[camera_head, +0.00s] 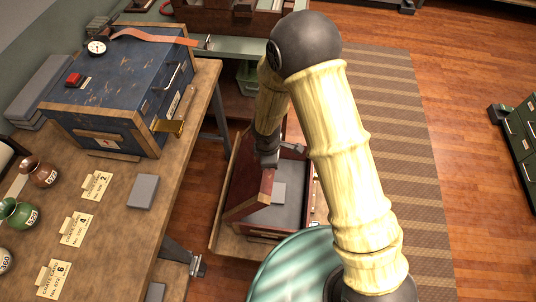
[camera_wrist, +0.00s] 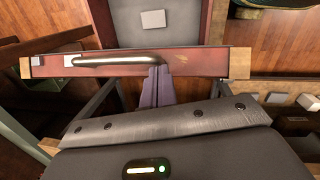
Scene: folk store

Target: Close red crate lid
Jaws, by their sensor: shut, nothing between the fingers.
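The red crate (camera_head: 233,214) is low beside the table, partly hidden behind my arm in the head view. A dark red panel stands tilted at its left, and its grey inside shows with a pale square in it. Which panel is the lid, I cannot tell for sure. My gripper (camera_wrist: 158,72) is shut and empty, its fingertips at the right end of the handle. Contact is unclear.
The wooden table (camera_head: 125,215) at left carries a blue chest (camera_head: 125,85), cards, a grey block (camera_head: 143,191) and small jugs. A teal round surface (camera_head: 290,270) is in front.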

